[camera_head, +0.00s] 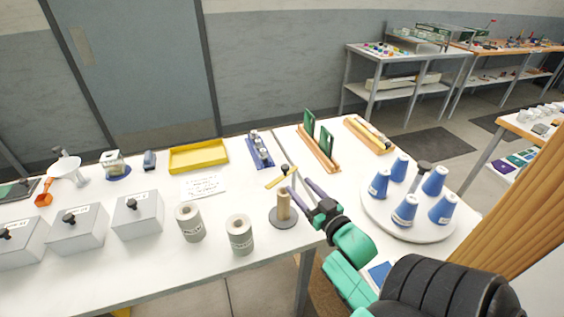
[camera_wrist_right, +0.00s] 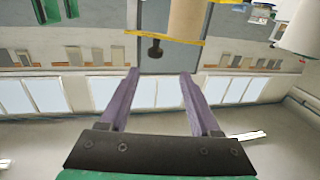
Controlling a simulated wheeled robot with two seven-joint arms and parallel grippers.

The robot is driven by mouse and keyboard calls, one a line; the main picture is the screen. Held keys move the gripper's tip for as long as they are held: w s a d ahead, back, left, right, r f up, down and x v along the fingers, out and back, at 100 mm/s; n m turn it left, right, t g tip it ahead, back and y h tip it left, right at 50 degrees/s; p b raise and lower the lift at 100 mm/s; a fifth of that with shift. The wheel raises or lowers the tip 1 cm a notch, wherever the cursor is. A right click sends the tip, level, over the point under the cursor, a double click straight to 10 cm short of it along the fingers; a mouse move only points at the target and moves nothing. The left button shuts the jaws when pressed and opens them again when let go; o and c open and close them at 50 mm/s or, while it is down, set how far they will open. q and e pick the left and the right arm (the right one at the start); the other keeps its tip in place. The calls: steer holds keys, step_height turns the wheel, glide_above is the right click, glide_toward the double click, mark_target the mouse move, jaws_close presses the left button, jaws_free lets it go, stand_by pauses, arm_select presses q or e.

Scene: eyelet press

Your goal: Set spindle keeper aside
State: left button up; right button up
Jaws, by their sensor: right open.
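The spindle keeper looks like a short yellow bar (camera_head: 277,180) with a black knob. In the head view it shows just beyond the top of a wooden spindle (camera_head: 284,208) standing upright on a round grey base; I cannot tell whether the two touch. The right wrist view shows the yellow bar (camera_wrist_right: 121,36) and its knob beyond my fingertips, with the tan post (camera_wrist_right: 187,18) beside the knob. My right gripper (camera_head: 299,185) is open and empty, its fingers pointing towards the keeper, close to it. It also shows in the right wrist view (camera_wrist_right: 159,72). My left gripper is out of view.
Two grey rolls (camera_head: 240,235) stand left of the spindle. A round white turntable (camera_head: 380,222) with blue cones is at right. Wooden racks (camera_head: 320,158), a blue holder (camera_head: 259,150) and a yellow tray (camera_head: 198,157) sit behind.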

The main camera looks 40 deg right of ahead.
mark_target(287, 171)
steer(key=w, duration=0.2)
steer(key=w+d+p, duration=0.1)
steer(key=w, duration=0.2)
steer(key=shift+w+d+r, duration=0.1)
steer(key=shift+d, duration=0.1)
steer(key=w, duration=0.3)
steer(key=w+d, duration=0.1)
steer(key=shift+w+f, duration=0.35)
steer(key=shift+w, duration=0.2)
steer(key=shift+a, duration=0.1)
jaws_close()
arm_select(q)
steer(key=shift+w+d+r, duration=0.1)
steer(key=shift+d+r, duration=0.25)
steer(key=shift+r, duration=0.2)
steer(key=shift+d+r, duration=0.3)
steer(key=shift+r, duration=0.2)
